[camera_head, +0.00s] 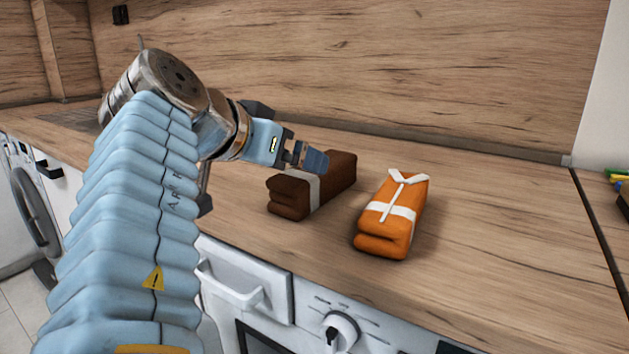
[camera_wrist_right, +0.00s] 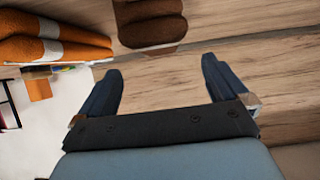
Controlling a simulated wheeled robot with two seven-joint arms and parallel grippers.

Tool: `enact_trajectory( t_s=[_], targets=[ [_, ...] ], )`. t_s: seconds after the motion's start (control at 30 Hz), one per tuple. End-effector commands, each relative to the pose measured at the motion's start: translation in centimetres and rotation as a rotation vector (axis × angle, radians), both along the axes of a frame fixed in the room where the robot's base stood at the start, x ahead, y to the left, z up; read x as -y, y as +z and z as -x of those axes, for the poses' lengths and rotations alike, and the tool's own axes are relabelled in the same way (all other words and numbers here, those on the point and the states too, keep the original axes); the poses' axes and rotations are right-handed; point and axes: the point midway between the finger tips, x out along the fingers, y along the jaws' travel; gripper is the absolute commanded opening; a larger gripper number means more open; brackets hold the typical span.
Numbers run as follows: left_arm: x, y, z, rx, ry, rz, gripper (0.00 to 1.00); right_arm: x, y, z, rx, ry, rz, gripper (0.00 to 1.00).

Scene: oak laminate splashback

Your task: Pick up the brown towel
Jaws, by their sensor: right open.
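The brown towel (camera_head: 340,178) is a folded bundle with a white band, lying on the wooden counter in the head view. It also shows at the top of the right wrist view (camera_wrist_right: 150,25), cut off by the frame edge. The towel is beyond the fingertips there. My left gripper is not in view.
An orange folded towel (camera_head: 398,216) with white bands lies close to the right of the brown one. A wooden splashback (camera_head: 400,65) rises behind the counter. Drawer and appliance fronts (camera_head: 350,320) are below its front edge. The counter's right side (camera_head: 500,220) is clear.

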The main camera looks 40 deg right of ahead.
Motion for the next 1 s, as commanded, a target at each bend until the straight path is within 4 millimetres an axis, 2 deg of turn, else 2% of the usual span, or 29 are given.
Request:
enact_trajectory(
  t_s=[0.1, 0.27, 0.53, 0.83, 0.87, 1.0],
  targets=[
    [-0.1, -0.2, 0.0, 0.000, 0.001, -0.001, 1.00, 1.6, -1.0, -0.5, -0.001, -0.002, -0.001, 1.00],
    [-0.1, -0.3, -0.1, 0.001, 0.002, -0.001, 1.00, 2.7, -1.5, -0.8, 0.000, 0.000, -0.001, 1.00],
    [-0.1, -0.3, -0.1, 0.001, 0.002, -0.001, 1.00, 6.1, -3.5, -1.7, 0.000, -0.001, 0.000, 1.00],
    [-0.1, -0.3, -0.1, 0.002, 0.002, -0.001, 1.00, 6.8, -3.9, -1.9, 0.001, 0.002, 0.002, 1.00],
    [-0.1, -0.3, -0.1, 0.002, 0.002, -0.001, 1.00, 6.8, -3.9, -1.9, 0.001, 0.002, 0.002, 0.98],
    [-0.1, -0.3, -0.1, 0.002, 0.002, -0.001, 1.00, 6.8, -3.9, -1.9, 0.001, 0.002, 0.002, 0.77]
  ],
)
